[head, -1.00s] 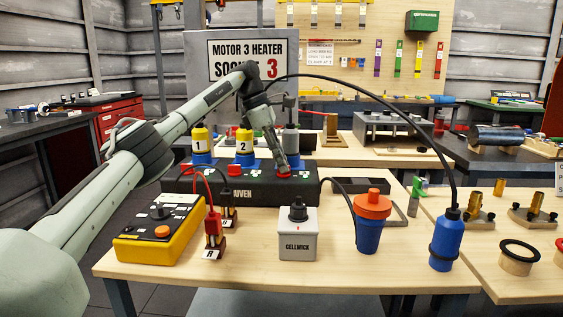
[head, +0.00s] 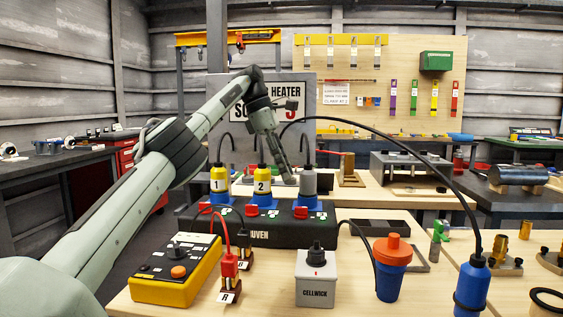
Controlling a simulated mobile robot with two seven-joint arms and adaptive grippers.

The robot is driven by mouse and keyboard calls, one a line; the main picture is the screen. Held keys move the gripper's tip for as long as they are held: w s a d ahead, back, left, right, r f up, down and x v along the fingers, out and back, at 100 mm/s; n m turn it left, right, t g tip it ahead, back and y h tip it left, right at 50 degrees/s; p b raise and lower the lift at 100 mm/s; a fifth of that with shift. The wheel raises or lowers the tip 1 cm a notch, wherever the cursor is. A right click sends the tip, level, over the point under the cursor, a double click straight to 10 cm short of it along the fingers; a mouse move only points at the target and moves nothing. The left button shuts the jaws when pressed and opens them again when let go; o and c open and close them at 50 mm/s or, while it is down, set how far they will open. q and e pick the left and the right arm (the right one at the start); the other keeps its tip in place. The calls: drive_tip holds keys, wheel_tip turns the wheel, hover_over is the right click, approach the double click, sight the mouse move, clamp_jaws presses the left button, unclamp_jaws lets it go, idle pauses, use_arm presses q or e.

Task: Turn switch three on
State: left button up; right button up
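The black NUVEN socket box (head: 275,236) stands on the wooden bench with three red switches along its front top edge. The red switch at the right (head: 300,212), below the grey plug (head: 308,182), is the third. The second red switch (head: 252,209) is below yellow plug 2 (head: 262,180), and the first (head: 204,207) is below yellow plug 1 (head: 219,180). My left gripper (head: 289,180) points down between plug 2 and the grey plug, above switch three and apart from it. Its fingers look close together, but their opening is unclear. Switch three's on or off position is too small to read.
A sign (head: 268,100) stands behind the box, partly hidden by my arm. In front are a yellow control box (head: 175,275), a red clamp (head: 229,268), the CELLWICK box (head: 316,277) and a blue cup with an orange top (head: 393,270). A black cable arches to the right.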

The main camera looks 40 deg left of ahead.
use_arm(q)
drive_tip(key=shift+v, duration=1.1)
drive_tip(key=shift+s, duration=0.1)
